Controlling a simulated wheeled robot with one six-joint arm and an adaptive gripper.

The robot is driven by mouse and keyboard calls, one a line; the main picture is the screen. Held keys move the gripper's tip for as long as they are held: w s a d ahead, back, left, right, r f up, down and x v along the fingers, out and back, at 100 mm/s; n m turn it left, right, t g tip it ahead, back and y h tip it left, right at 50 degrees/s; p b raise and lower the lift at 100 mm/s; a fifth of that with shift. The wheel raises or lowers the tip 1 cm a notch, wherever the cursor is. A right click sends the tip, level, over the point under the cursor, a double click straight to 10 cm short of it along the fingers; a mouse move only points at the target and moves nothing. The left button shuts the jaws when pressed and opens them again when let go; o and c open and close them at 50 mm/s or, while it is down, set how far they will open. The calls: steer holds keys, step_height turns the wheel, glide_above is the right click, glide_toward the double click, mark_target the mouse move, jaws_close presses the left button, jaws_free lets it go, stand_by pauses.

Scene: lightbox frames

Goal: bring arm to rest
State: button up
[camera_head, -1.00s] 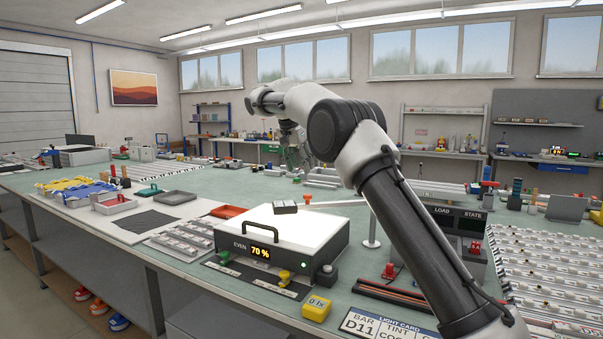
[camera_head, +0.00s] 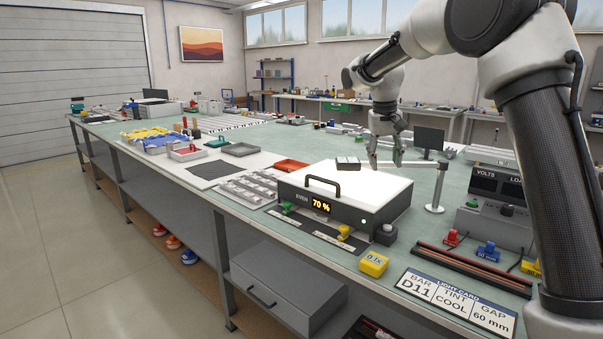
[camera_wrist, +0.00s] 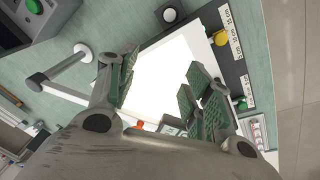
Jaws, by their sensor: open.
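My gripper (camera_head: 385,160) hangs from my arm, fingers down, above the far right part of the lightbox (camera_head: 345,195) and its white glowing top. In the wrist view my gripper (camera_wrist: 160,92) shows two wide-apart fingers with green pads and nothing between them. The lit panel (camera_wrist: 172,65) lies beneath them. The lightbox has a dark handle at the front and a display reading "EVEN 70 %". A small grey block (camera_head: 348,163) sits at the far edge of the panel, left of the fingers.
A post with a horizontal arm (camera_head: 437,185) stands right of the lightbox, close to my gripper. A yellow block (camera_head: 374,264) and a light card (camera_head: 457,300) lie at the bench front. Trays (camera_head: 239,149) and parts lie left. The floor aisle is clear.

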steer(key=s+d+t, duration=0.1)
steer(key=s+d, duration=0.3)
steer(key=s, duration=0.9)
steer(key=s+d+t+y, duration=0.1)
steer(key=s+d, duration=0.3)
steer(key=s, duration=0.9)
steer(key=s+d+t, duration=0.1)
steer(key=s+d, duration=0.3)
steer(key=s, duration=1)
steer(key=shift+d, duration=0.15)
steer(key=shift+r, duration=0.1)
steer(key=shift+c, duration=1.7)
